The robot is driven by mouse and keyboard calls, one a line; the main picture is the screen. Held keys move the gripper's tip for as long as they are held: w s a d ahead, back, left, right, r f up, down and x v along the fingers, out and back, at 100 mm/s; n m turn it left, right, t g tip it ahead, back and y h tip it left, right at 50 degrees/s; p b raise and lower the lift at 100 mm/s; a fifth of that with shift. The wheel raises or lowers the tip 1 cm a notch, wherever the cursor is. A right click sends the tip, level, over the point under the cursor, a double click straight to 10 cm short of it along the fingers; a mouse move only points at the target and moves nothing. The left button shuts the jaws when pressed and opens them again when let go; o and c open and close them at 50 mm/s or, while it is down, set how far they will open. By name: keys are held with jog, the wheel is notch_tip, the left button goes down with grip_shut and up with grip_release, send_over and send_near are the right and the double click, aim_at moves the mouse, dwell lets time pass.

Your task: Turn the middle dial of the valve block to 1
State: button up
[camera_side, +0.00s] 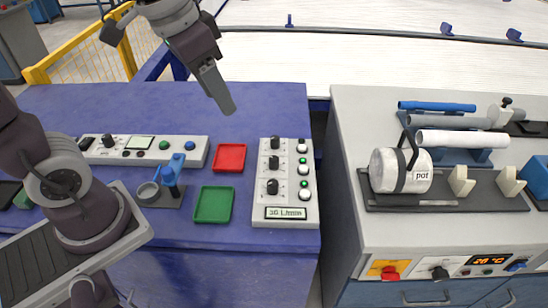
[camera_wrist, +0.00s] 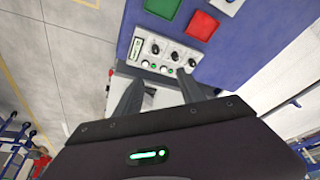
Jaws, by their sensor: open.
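The valve block (camera_side: 262,207) is a pale box on the blue bench, with a column of three black dials, white knobs and green lights beside them, and a small display at its near end. The middle dial (camera_side: 273,162) sits between the other two; its pointer setting is too small to read. In the wrist view the block (camera_wrist: 148,66) lies beyond the fingers, with the middle dial (camera_wrist: 174,57) in clear sight. My gripper (camera_side: 222,100) is above and to the left of the block, apart from it. In the wrist view my gripper's fingers (camera_wrist: 160,90) are spread and empty.
A red tray (camera_side: 229,158) and a green tray (camera_side: 213,205) lie left of the block. A blue clamp stand (camera_side: 172,175) and a long control panel (camera_side: 187,151) stand further left. Right, across a gap, a grey counter (camera_side: 365,107) holds a pot (camera_side: 388,171) and pipes.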

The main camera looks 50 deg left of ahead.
jog(key=w+f+g, duration=0.1)
jog(key=w+f, duration=0.3)
jog(key=w, duration=0.2)
jog(key=m+g, duration=0.3)
send_over(274, 158)
notch_tip(274, 158, down, 18)
jog(key=shift+r, duration=0.15)
notch_tip(274, 158, down, 7)
jog(key=shift+f, duration=0.1)
grip_shut()
